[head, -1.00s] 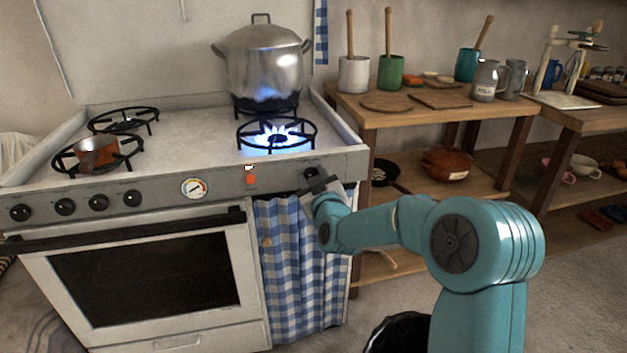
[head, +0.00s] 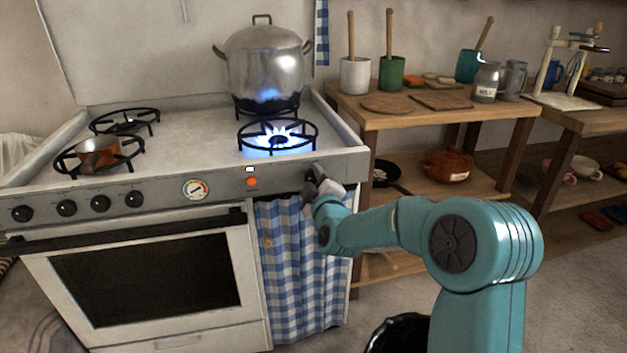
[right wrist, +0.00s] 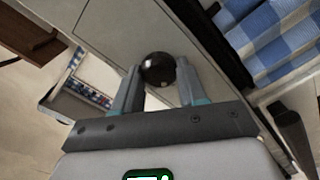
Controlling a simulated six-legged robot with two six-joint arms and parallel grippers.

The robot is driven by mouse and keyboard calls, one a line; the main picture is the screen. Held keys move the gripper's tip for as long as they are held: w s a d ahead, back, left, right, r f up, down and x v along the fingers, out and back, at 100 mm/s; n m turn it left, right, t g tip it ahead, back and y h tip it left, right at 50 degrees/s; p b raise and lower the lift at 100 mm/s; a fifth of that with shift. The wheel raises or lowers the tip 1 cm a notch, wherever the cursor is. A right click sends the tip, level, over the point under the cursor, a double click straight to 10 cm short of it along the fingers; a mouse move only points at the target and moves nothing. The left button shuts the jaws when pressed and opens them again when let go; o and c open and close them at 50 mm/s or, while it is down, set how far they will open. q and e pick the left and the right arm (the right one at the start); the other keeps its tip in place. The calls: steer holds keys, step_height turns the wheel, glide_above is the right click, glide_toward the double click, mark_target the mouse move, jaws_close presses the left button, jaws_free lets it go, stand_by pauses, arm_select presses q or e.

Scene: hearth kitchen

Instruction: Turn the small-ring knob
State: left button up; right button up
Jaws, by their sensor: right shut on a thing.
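The small-ring knob (right wrist: 158,68) is a round black knob between the two fingers of my right gripper (right wrist: 157,88) in the right wrist view. In the head view my right gripper (head: 319,182) is at the right end of the stove's grey front panel (head: 222,188), shut on this knob. The gripper mostly hides the knob there. The front right ring (head: 278,137) above it burns with a blue flame. My left gripper is not in view.
A large steel pot (head: 264,66) stands on the back right ring. A copper pan (head: 98,153) sits on the front left ring. Several black knobs (head: 67,208) line the panel's left. A checked curtain (head: 290,265) hangs below my gripper. A wooden table (head: 425,118) stands right of the stove.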

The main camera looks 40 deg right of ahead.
stand_by(0.4)
steer(key=o, duration=1.1)
steer(key=shift+c, duration=0.2)
steer(key=p+v, duration=0.1)
steer(key=v, duration=1.5)
steer(key=shift+s, duration=0.15)
steer(key=shift+a, duration=0.1)
